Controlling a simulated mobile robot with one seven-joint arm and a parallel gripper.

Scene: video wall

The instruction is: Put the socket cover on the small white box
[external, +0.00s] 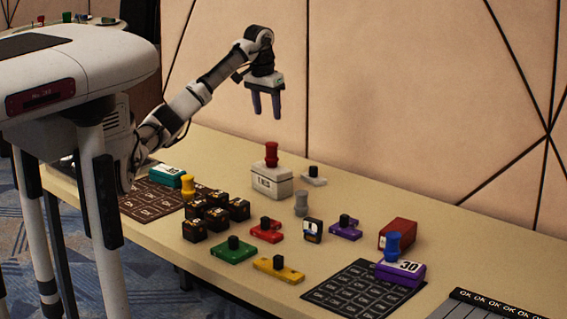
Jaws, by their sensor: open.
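A white box (271,183) with dark print on its front stands near the table's back edge, with a red knobbed piece (271,155) upright on top. A flat white plate with a black knob (314,178) lies just right of it. I cannot tell for sure which piece is the socket cover; similar knobbed plates are red (265,233), purple (345,232), green (233,251) and yellow (276,271). My gripper (266,109) is open and empty, with purple fingers pointing down, high above the white box.
Several black-and-orange cubes (194,231) stand left of the plates. A teal block (172,176), yellow peg (188,186), grey peg (301,203), red box (397,234) and purple box marked 30 (401,274) are around. A dark grid mat (345,293) lies in front.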

